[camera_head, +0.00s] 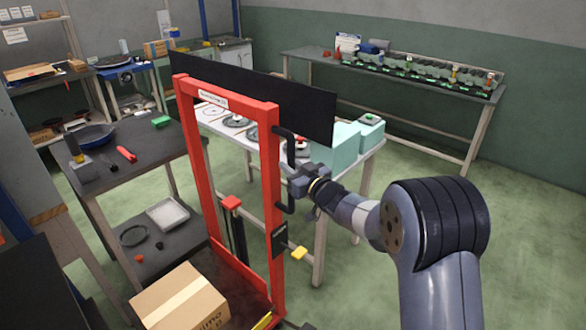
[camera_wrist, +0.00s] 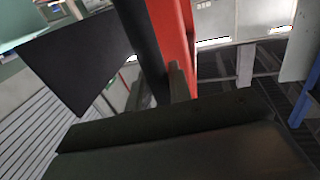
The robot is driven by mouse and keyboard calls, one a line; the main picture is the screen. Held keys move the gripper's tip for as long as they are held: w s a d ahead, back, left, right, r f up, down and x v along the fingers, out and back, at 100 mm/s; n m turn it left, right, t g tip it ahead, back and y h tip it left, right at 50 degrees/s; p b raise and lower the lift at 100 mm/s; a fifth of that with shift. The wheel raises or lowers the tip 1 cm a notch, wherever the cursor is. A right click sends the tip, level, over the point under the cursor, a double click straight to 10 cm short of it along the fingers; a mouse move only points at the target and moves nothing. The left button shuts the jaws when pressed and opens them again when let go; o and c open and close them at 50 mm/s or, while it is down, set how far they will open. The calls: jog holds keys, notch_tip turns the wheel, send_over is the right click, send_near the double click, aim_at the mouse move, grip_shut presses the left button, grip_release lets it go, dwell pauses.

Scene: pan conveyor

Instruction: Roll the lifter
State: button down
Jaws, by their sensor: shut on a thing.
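The lifter (camera_head: 192,140) is a tall red frame in the middle of the head view. It has a black handle (camera_head: 291,148) on its right post. A cardboard box (camera_head: 180,300) rests at its base. My gripper (camera_head: 289,174) comes from the right and is shut on the black handle. In the wrist view, my gripper's fingers (camera_wrist: 160,88) are around the black handle bar (camera_wrist: 139,35), beside the red post (camera_wrist: 172,30). The lower part of the wrist view is filled by my dark gripper body, and the exact contact is partly hidden.
A dark table (camera_head: 130,145) with a pan stands left of the lifter. A white table (camera_head: 345,163) with mint-green boxes is close behind it. A black panel (camera_head: 250,90) stands across behind the frame top. A long bench (camera_head: 405,82) lines the back wall. Green floor at right is clear.

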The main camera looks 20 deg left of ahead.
jog(key=s+a+b, duration=0.2)
jog(key=s, duration=0.3)
jog(key=shift+s+a+g, duration=0.25)
jog(key=shift+s+g, duration=0.05)
jog(key=shift+s, duration=0.1)
jog(key=shift+f, duration=0.15)
jog(key=c, duration=1.3)
grip_release()
jog(key=shift+s+a, duration=0.1)
jog(key=shift+c, duration=0.2)
jog(key=b+v, duration=0.1)
jog(key=v, duration=0.9)
jog(key=shift+d, duration=0.4)
jog(key=shift+s, duration=0.1)
